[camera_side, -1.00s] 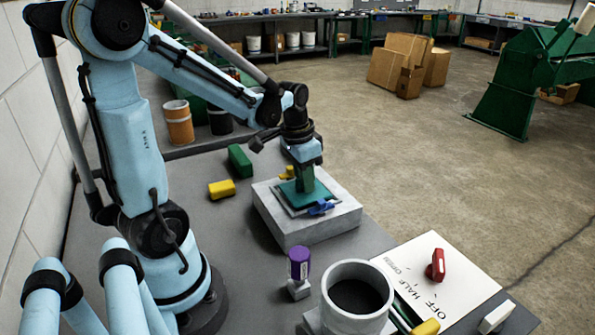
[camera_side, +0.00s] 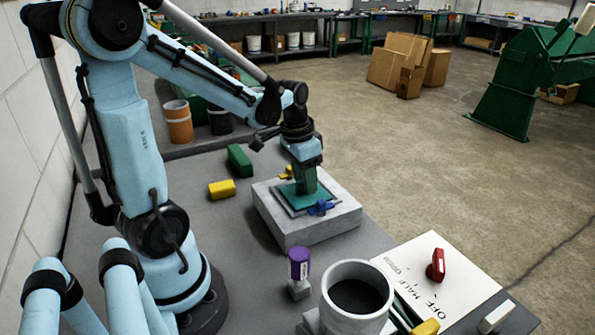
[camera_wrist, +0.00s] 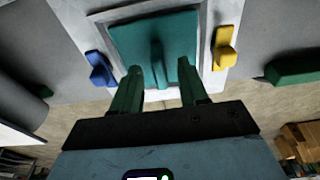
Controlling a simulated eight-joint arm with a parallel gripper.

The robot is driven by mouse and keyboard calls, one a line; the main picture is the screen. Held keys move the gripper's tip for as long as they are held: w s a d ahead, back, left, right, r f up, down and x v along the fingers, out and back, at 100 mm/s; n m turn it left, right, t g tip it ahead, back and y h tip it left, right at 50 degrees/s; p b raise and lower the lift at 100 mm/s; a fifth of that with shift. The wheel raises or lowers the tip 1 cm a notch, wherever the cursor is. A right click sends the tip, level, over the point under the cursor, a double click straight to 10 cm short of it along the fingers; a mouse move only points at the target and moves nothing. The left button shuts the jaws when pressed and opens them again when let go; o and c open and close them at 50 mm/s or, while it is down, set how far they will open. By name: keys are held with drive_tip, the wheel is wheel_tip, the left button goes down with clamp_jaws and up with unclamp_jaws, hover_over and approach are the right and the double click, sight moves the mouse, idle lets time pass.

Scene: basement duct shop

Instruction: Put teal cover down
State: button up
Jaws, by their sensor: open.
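The teal cover (camera_side: 303,203) lies flat on the framed top of a pale grey block (camera_side: 290,231). In the wrist view the teal cover (camera_wrist: 180,35) sits inside a grey frame, with a raised teal ridge along its middle. My gripper (camera_side: 304,192) is just above the cover, pointing down. In the wrist view my gripper's green fingers (camera_wrist: 160,85) are apart, one on each side of the ridge. A blue clip (camera_side: 321,208) and a yellow clip (camera_side: 287,173) stand at opposite sides of the frame.
A yellow block (camera_side: 222,188) and a green block (camera_side: 240,160) lie left of the pale block. A purple-topped item (camera_side: 299,264), a grey cup (camera_side: 356,298) and a white sheet with a red piece (camera_side: 436,265) are in front.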

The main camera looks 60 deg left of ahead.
sight(298, 182)
wheel_tip(298, 182, up, 11)
drive_tip(key=s, duration=0.2)
drive_tip(key=d+f+t, duration=0.5)
drive_tip(key=d, duration=0.8)
